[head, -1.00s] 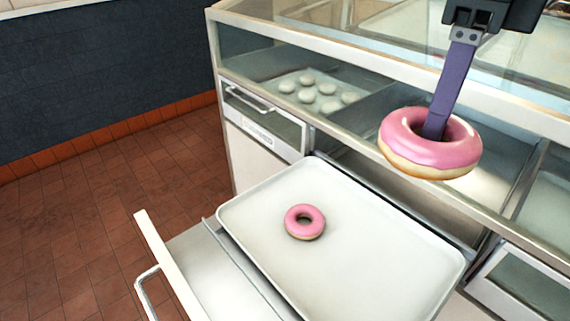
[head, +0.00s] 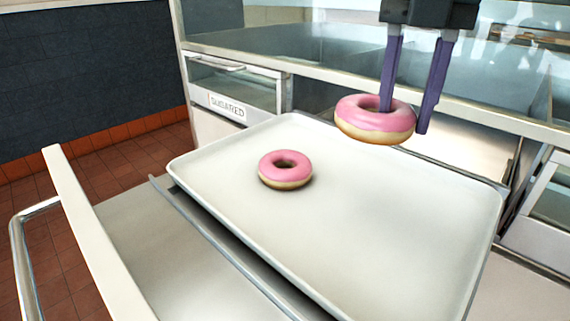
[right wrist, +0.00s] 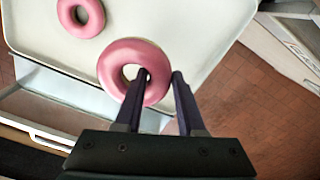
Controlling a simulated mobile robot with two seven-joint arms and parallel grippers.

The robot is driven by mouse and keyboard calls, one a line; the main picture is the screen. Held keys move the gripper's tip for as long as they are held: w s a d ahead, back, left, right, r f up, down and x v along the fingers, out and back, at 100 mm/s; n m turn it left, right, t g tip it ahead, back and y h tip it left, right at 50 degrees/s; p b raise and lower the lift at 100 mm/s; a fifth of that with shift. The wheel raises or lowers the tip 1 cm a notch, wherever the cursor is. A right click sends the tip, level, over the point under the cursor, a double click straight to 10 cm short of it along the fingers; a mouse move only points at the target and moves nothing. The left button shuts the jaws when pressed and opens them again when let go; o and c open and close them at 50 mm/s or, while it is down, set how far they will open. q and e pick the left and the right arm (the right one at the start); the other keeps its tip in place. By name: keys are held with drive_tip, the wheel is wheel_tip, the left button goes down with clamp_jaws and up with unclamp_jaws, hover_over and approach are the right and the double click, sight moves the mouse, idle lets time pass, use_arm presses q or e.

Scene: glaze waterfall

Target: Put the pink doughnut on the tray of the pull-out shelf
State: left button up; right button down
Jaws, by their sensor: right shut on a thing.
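A pink doughnut (head: 374,119) is held in my right gripper (head: 404,122) above the far part of the tray. One finger goes into its hole and the other is at its outer side; the right wrist view shows the same grip on the doughnut (right wrist: 118,62). The white tray (head: 400,235) lies on the pull-out shelf (head: 165,255). Another pink doughnut (head: 285,170) lies flat on the tray, left of the held one; it also shows in the right wrist view (right wrist: 68,12). My left gripper is not in view.
A glass-fronted counter (head: 320,60) stands behind the tray. A labelled drawer (head: 228,90) is at its left. A white front panel with a metal handle (head: 22,255) edges the shelf. The near and right parts of the tray are bare.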

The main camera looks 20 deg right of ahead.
drive_tip(key=b, duration=0.1)
hover_over(377, 221)
wheel_tip(377, 221, down, 10)
drive_tip(key=shift+r, duration=0.25)
drive_tip(key=shift+f+b, duration=0.6)
drive_tip(key=shift+f, duration=1.3)
drive_tip(key=shift+f, duration=0.1)
drive_tip(key=c, duration=0.5)
unclamp_jaws()
wheel_tip(377, 221, up, 12)
drive_tip(key=shift+r+p, duration=0.15)
drive_tip(key=shift+p, duration=1.05)
